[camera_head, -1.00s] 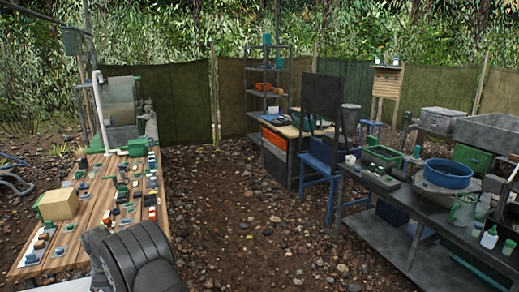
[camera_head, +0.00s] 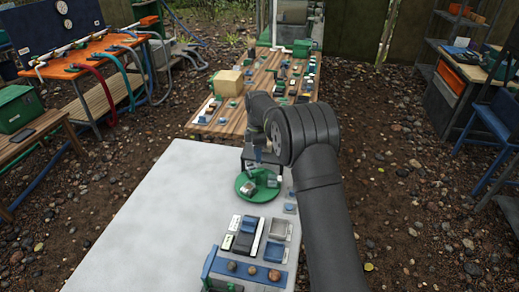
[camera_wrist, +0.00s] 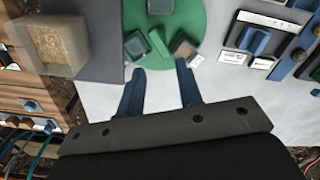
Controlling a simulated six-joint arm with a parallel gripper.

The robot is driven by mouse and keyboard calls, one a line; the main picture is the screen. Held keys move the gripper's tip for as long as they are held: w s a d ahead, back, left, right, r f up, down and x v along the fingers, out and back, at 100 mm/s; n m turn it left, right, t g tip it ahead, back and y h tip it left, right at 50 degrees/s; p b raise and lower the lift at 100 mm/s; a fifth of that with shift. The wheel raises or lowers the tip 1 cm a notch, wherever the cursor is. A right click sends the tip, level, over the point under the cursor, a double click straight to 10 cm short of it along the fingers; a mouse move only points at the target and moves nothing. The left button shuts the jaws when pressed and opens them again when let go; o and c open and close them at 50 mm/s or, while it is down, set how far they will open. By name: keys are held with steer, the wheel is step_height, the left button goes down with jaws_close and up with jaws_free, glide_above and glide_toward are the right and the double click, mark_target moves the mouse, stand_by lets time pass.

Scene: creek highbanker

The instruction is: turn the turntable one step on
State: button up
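The turntable is a round green disc (camera_head: 250,195) on the white tabletop, just beyond the controls at its front. It also shows at the top of the wrist view (camera_wrist: 192,14). Several small blocks stand on it, among them a grey one (camera_head: 248,188); in the wrist view a green block (camera_wrist: 157,43) and a brownish one (camera_wrist: 183,48) are near its rim. My gripper (camera_wrist: 158,72) has its two blue fingers well apart, with nothing between them, at the near rim of the disc. Whether the fingers touch the disc or a block I cannot tell. In the head view my arm partly hides the gripper.
Trays and blue-and-grey fixtures (camera_head: 248,235) stand to the near right on the white table (camera_head: 150,215). A wooden table (camera_head: 232,125) with many small parts and a tan block (camera_head: 228,83) lies beyond. The white table's left side is clear.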

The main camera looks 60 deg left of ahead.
mark_target(258, 170)
steer(key=shift+n, duration=0.4)
steer(key=shift+f, duration=3.95)
jaws_close()
